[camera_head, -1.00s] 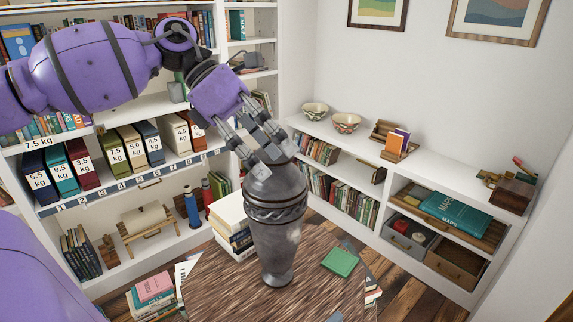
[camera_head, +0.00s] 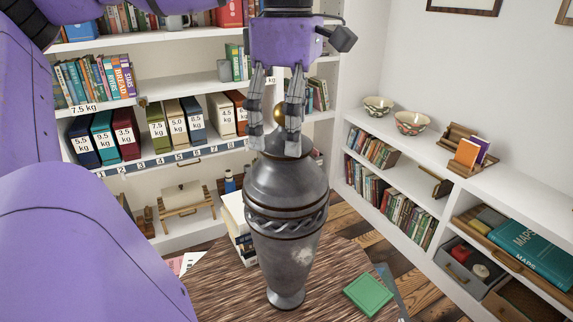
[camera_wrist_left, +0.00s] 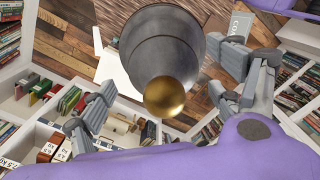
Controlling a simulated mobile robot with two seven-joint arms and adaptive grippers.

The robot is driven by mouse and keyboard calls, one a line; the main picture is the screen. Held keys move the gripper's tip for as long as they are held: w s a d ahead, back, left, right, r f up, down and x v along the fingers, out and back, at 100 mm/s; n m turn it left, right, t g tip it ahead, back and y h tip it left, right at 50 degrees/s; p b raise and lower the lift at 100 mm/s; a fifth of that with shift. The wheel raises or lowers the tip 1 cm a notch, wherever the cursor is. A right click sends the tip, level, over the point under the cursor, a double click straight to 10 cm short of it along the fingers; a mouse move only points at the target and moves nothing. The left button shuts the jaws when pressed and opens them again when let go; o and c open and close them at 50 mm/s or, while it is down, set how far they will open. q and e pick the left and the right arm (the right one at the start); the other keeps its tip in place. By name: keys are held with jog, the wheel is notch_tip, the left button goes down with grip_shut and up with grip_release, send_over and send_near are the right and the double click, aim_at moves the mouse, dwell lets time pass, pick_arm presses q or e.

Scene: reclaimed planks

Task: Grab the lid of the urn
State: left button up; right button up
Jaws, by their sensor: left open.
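The dark metal urn (camera_head: 286,215) stands upright on a round wooden table. Its lid (camera_head: 285,147) is on top, with a gold ball knob partly hidden behind my fingers. In the left wrist view the gold knob (camera_wrist_left: 164,96) shows in front of the grey urn (camera_wrist_left: 160,45). My left gripper (camera_head: 275,140) points down over the lid from above, open, with its fingers on either side of the knob. In the left wrist view the fingers (camera_wrist_left: 165,90) stand wide apart, clear of the knob. My right gripper is not in view.
The wooden table (camera_head: 225,290) also bears a green book (camera_head: 368,294). A stack of books (camera_head: 238,228) stands behind the urn. A white bookcase with weight-labelled binders (camera_head: 165,133) is at the back, and a low white shelf (camera_head: 410,170) with bowls is at the right.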

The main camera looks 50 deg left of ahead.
pick_arm(q)
jog(key=shift+s+a+f, duration=0.15)
jog(key=shift+s+f, duration=0.05)
jog(key=shift+f, duration=0.85)
jog(key=shift+w+f, duration=0.15)
jog(key=shift+f, duration=0.3)
jog(key=c, duration=2.1)
jog(key=shift+c, duration=0.2)
jog(key=shift+r, duration=0.15)
